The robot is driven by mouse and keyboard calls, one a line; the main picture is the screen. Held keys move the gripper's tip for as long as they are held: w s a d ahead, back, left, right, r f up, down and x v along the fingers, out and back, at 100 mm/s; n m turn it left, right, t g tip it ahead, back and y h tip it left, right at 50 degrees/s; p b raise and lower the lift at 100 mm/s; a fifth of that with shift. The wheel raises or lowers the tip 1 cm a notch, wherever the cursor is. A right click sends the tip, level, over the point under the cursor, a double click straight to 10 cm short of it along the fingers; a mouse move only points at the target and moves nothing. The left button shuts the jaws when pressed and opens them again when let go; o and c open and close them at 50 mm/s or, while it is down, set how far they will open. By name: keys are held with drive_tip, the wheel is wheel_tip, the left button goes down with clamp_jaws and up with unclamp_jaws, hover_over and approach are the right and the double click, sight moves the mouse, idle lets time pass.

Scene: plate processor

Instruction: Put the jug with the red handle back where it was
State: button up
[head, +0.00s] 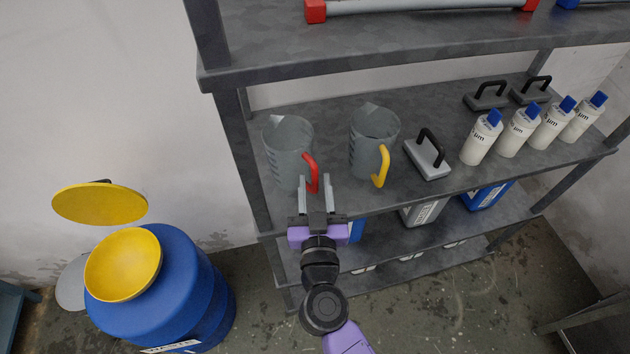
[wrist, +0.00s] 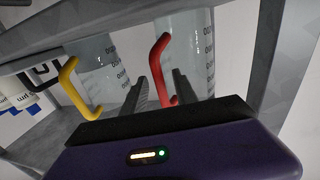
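The grey translucent jug with the red handle (head: 286,140) stands upright on the middle shelf, at its left end. Its red handle (head: 311,174) faces the front. My gripper (head: 316,184) is at the shelf's front edge, right at this handle. In the wrist view the red handle (wrist: 158,68) shows between the two separated fingers (wrist: 158,92), with a gap on each side. The gripper is open and holds nothing. The jug's body (wrist: 193,50) is behind the fingers in the wrist view, partly hidden.
A similar jug with a yellow handle (head: 372,140) stands just to the right. Further right are a grey block with a black handle (head: 428,158) and several blue-capped bottles (head: 481,140). The upper shelf (head: 400,48) overhangs. A blue barrel (head: 195,290) stands lower left.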

drive_tip(key=s, duration=1.1)
drive_tip(key=shift+d+f, duration=0.15)
drive_tip(key=shift+d, duration=0.3)
drive_tip(key=s+d+r, duration=0.2)
drive_tip(key=s+d, duration=0.9)
drive_tip(key=d, duration=0.3)
drive_tip(key=s+d+r+g, duration=0.1)
drive_tip(key=s+d, duration=0.2)
drive_tip(key=s, duration=0.4)
drive_tip(key=s+d+r+m+g+h, duration=0.1)
drive_tip(key=s+d+g, duration=0.1)
drive_tip(key=s, duration=0.6)
drive_tip(key=shift+s+d+g+h, duration=0.3)
drive_tip(key=shift+d, duration=0.35)
wheel_tip(320, 180, down, 2)
drive_tip(key=shift+f+b, duration=0.1)
drive_tip(key=shift+b, duration=1.1)
